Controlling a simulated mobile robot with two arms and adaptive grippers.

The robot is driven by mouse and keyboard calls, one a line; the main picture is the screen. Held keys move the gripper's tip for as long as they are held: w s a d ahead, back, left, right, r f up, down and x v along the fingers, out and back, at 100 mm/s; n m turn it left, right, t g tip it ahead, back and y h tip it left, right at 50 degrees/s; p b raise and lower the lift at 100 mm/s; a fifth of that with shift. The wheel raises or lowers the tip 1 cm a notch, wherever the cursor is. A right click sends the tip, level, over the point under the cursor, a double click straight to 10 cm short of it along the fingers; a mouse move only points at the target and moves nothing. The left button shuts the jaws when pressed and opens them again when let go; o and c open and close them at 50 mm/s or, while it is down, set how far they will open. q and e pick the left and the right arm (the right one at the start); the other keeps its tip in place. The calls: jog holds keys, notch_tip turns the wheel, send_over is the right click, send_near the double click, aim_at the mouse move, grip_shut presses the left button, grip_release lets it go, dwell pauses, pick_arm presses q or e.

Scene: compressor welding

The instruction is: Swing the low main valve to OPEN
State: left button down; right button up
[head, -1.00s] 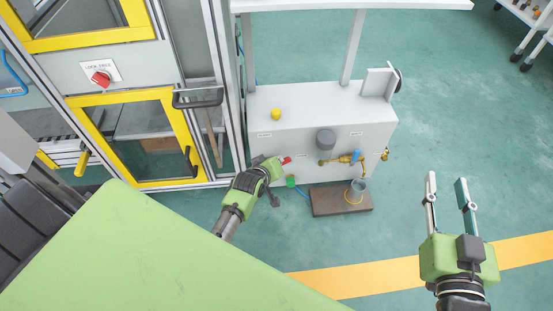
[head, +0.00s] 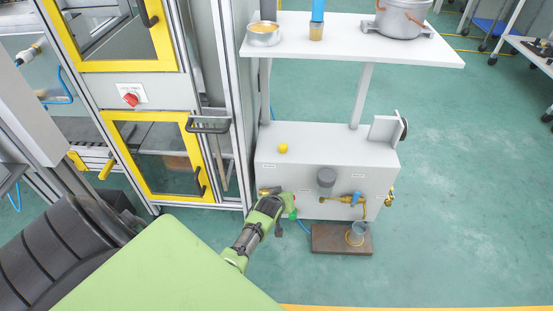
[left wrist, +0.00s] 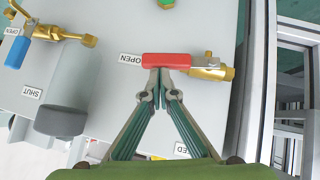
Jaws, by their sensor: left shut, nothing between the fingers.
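The main valve has a red lever (left wrist: 180,60) on a brass body (left wrist: 212,72), low on the front of the grey box (head: 325,150). In the left wrist view the lever lies crosswise, its free end beside the OPEN label (left wrist: 130,58). Another label, reading partly "ED" (left wrist: 181,149), is partly hidden by a finger. My left gripper (left wrist: 163,80) is shut and empty, its fingertips right at the lever's edge; I cannot tell whether they touch. In the head view my left gripper (head: 285,202) hides most of the valve.
A second brass valve with a blue lever (head: 357,197) sits on the right of the box, above a small bucket (head: 356,233) on a brown board (head: 325,240). A yellow-framed cabinet (head: 165,190) stands close on the left. A white shelf (head: 400,48) overhangs the box.

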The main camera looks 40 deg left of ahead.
pick_arm(q)
jog(key=shift+w+d+f, duration=0.2)
jog(key=shift+d+f, duration=0.05)
jog(key=shift+f, duration=0.2)
pick_arm(e)
jog(key=shift+s+d, duration=0.1)
jog(key=shift+d, duration=0.1)
dwell(0.3)
